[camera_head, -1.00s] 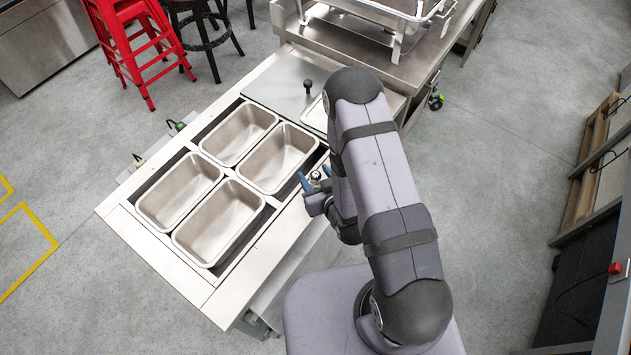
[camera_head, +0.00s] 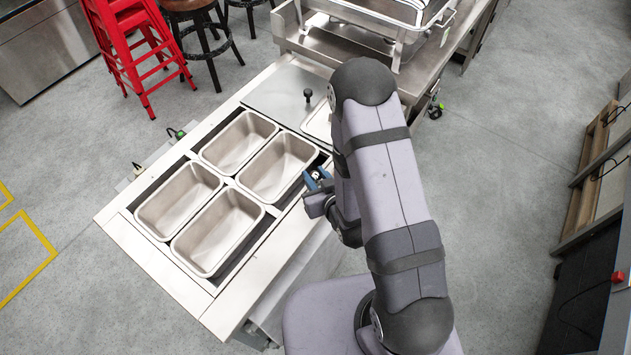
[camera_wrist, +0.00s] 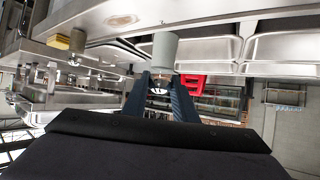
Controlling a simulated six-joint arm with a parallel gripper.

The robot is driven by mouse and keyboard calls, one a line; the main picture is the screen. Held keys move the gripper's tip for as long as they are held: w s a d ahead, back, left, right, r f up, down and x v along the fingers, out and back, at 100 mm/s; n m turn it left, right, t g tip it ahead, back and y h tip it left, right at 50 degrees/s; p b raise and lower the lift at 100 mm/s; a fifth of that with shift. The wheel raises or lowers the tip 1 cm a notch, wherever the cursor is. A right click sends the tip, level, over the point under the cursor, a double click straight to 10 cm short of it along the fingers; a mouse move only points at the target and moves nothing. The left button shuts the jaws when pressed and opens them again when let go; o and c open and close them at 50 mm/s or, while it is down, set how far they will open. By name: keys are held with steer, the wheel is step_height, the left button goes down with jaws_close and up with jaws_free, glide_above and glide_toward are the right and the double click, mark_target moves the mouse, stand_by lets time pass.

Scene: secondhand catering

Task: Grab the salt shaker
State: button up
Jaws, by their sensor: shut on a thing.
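The salt shaker (camera_wrist: 164,48) has a pale grey-green body in the wrist view and a shiny metal top toward my fingers. In the head view only its small metallic top (camera_head: 316,175) shows, on the counter's right edge beside the steel pans. My gripper (camera_wrist: 160,82) is shut on the shaker, with one dark blue finger on each side of its top. In the head view my gripper (camera_head: 318,182) hides most of the shaker. I cannot tell whether its base still touches the counter.
Several steel pans (camera_head: 217,229) sit in the counter (camera_head: 172,277) left of my gripper. A flat lid with a black knob (camera_head: 308,94) lies behind them. A steel table with a chafing dish (camera_head: 398,34) stands at the back. Red stools (camera_head: 128,45) stand back left.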

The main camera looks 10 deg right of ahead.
steer(key=shift+r+p, duration=2.5)
steer(key=shift+r, duration=0.55)
